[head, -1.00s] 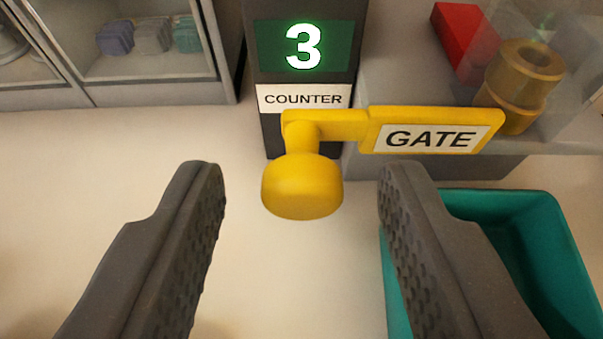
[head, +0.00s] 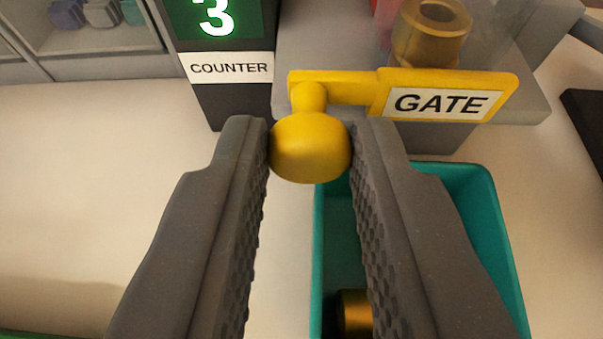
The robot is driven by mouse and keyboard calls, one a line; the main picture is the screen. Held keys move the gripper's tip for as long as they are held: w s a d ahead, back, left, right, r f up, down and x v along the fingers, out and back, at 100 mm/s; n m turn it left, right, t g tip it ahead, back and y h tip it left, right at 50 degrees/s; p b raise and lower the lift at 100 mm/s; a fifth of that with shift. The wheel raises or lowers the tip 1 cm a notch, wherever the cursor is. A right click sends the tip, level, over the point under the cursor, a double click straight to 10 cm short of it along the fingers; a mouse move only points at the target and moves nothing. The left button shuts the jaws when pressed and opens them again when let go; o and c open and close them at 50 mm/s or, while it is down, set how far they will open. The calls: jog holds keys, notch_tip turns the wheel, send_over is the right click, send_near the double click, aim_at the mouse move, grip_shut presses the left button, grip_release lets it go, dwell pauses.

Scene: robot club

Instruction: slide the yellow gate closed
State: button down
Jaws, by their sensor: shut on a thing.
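The yellow gate (head: 345,88) is a flat bar with a white GATE label at its right part. A round yellow knob (head: 310,150) sticks out toward me from the bar's left end. My gripper (head: 310,145) is shut on the knob, with one dark textured finger against each side of it. The gate bar sits just beyond the fingertips, in front of a grey counter. How the gate is mounted is hidden.
A teal bin (head: 495,230) stands below and right, partly behind my right finger, with a brass piece (head: 353,312) inside. A dark post with a COUNTER sign (head: 231,68) stands left of the gate. A brass fitting (head: 430,35) is on the grey counter (head: 535,90). Pale floor at left is clear.

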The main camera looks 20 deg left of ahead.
jog(key=shift+w+d, duration=0.1)
jog(key=shift+d, duration=0.15)
jog(key=c, duration=1.3)
grip_release()
jog(key=shift+d, duration=0.1)
jog(key=shift+o, duration=0.2)
jog(key=shift+s+r, duration=0.35)
jog(key=shift+s, duration=0.2)
jog(key=p+v, duration=0.1)
jog(key=v, duration=1.1)
jog(key=shift+s+d, duration=0.2)
jog(key=shift+s, duration=0.05)
jog(key=shift+r, duration=0.1)
